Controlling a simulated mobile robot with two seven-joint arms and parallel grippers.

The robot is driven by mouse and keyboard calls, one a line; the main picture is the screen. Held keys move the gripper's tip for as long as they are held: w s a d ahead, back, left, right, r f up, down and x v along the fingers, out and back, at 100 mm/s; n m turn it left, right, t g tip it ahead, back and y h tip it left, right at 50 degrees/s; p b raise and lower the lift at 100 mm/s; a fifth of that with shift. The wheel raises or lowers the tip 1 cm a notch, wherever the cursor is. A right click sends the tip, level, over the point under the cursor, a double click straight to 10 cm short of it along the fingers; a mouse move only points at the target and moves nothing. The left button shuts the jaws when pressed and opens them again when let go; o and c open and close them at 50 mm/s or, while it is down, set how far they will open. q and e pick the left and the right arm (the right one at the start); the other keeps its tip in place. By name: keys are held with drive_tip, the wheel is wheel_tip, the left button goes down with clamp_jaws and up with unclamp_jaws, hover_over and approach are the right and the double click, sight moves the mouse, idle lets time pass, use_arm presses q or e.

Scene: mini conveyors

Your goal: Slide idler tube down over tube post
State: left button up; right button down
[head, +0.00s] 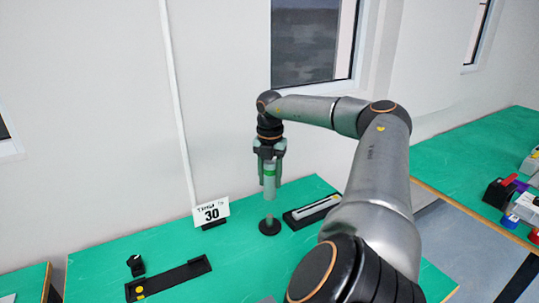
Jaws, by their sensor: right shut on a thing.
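My right gripper (269,155) points straight down above the green table and is shut on the idler tube (269,188). The tube is pale grey-green with a brighter green band near its top, and it hangs upright. Its upper end is partly hidden between the fingers. The tube post (269,220) is dark and short, standing on a round black base on the table. It is directly below the tube in the picture. The tube's lower end shows above the post, but I cannot tell the exact alignment in depth. My left gripper is not in view.
A black tray (312,211) with a pale rod lies right of the post. A long black holder (168,280) and a small black block (136,265) are at front left. The wall is close behind.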

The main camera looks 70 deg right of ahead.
drive_tip(key=b, duration=0.4)
hover_over(270, 215)
drive_tip(key=shift+f, duration=2.9)
drive_tip(key=shift+p, duration=0.4)
drive_tip(key=shift+f+b, duration=1.55)
drive_tip(key=shift+f, duration=0.95)
drive_tip(key=shift+c, duration=1.8)
unclamp_jaws()
wheel_tip(270, 215, up, 12)
drive_tip(key=shift+r, duration=0.25)
